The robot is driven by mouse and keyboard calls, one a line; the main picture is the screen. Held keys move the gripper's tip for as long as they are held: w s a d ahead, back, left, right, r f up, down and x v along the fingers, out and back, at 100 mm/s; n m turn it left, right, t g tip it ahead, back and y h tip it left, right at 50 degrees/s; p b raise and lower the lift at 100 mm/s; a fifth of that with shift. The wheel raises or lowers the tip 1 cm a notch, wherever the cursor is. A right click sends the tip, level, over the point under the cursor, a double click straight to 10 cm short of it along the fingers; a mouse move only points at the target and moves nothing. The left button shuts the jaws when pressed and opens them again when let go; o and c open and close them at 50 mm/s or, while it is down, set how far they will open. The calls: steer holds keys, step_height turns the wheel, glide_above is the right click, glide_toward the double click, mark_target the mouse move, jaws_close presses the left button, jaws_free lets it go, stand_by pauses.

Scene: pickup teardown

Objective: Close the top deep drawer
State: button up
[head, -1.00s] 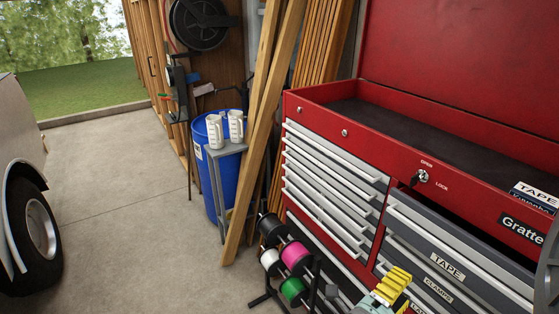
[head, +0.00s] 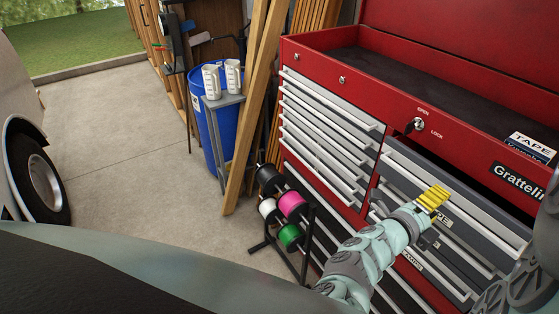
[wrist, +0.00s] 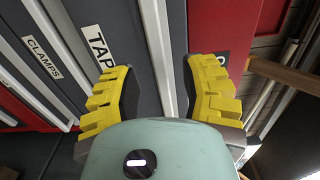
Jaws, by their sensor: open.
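The top deep drawer (head: 478,212), with a grey front and pale handle strip, is pulled out of the right side of the red tool chest (head: 390,100). A dark gap shows behind its front. My gripper (head: 435,196), with yellow fingers, is in front of this drawer. In the wrist view my gripper (wrist: 160,95) is open, its fingers spread either side of the handle strip (wrist: 158,50). I cannot tell whether they touch the drawer.
The CLAMPS drawer (wrist: 42,58) lies below the TAPE drawer. A spool rack (head: 285,215) stands at the chest's lower left, close to my arm. A small table with white jugs (head: 222,78), a blue barrel and leaning boards are further left. The concrete floor (head: 130,130) is clear.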

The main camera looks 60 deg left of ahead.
steer(key=shift+w, duration=1.5)
steer(key=shift+o, duration=0.5)
jaws_close()
